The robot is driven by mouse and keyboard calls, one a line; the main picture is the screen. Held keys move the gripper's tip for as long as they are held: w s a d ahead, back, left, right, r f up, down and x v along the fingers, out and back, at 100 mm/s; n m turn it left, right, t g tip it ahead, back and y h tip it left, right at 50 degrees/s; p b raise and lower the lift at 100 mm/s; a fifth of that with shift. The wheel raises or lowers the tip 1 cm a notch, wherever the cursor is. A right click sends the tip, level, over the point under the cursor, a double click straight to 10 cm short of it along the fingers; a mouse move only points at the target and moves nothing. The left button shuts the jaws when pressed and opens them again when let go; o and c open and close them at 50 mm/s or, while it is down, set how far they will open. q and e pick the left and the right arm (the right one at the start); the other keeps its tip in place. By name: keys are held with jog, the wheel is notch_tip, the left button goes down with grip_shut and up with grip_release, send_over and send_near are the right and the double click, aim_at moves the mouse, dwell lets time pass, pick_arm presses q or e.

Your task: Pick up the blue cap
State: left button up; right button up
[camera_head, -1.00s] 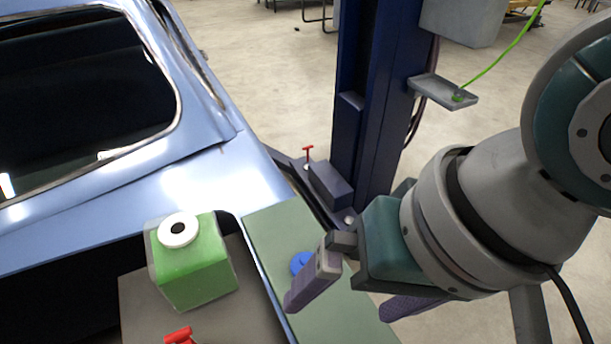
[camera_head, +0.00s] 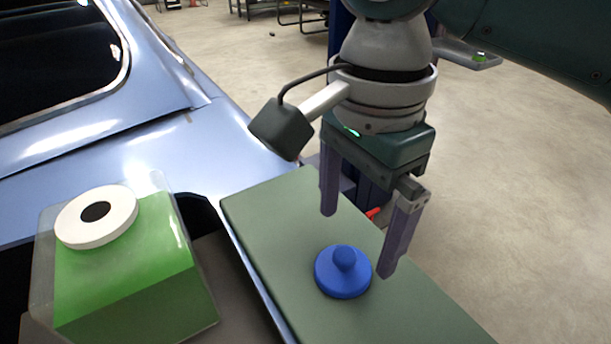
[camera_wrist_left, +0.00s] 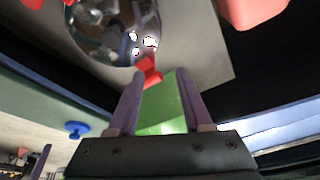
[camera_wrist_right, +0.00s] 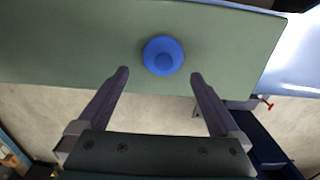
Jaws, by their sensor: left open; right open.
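The blue cap (camera_head: 343,272) is a round disc with a knob on top. It lies flat on the green board (camera_head: 270,215). My right gripper (camera_head: 357,245) is open and empty, pointing down just above and behind the cap. In the right wrist view the cap (camera_wrist_right: 163,55) sits beyond the fingertips, roughly centred between them, and the right gripper (camera_wrist_right: 160,75) touches nothing. My left gripper (camera_wrist_left: 157,88) shows only in its own wrist view, open; the cap (camera_wrist_left: 77,129) is small at the left there. A green shape shows between its fingers, and I cannot tell whether they touch it.
A green-filled clear container (camera_head: 130,265) with a white ring-shaped top stands left of the board. A blue car body (camera_head: 150,140) lies behind it. A red-handled piece (camera_wrist_left: 150,70) and a shiny round bowl-like thing (camera_wrist_left: 110,30) show in the left wrist view. Open floor lies to the right.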

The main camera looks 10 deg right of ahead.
aim_at(346, 254)
pick_arm(q)
jog(key=shift+w+a+f+b, duration=0.1)
jog(key=shift+f+b, duration=0.45)
pick_arm(e)
jog(key=f, duration=0.6)
jog(key=shift+w+a, duration=0.15)
jog(key=shift+a, duration=0.1)
jog(key=shift+c, duration=0.2)
jog(key=c, duration=1.1)
